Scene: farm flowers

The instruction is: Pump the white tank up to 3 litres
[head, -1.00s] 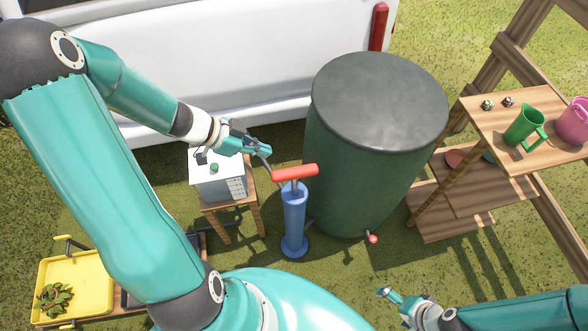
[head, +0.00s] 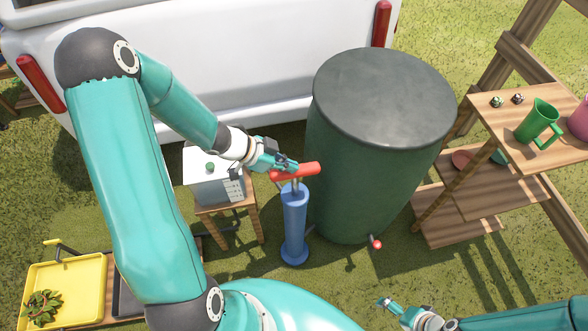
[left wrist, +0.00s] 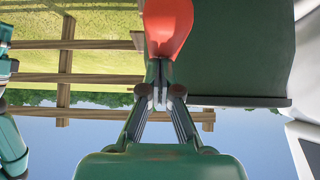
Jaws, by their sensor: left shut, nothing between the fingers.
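The white tank (head: 207,188), with scale marks on its side and a green cap, stands on a small wooden stool. A blue pump (head: 294,225) with a red handle (head: 296,171) stands upright on the grass to its right. My left gripper (head: 292,166) is shut and empty, with its tips at the left part of the red handle. In the left wrist view the red handle (left wrist: 168,28) shows just past the closed fingertips (left wrist: 160,78); I cannot tell if they touch. My right gripper (head: 385,303) is low at the bottom right, too small to tell its state.
A large dark green barrel (head: 375,170) with a red-tipped tap stands close right of the pump. A wooden shelf (head: 500,125) with a green jug (head: 537,121) is at the right. A white vehicle (head: 235,60) is behind. A yellow tray (head: 68,285) is lower left.

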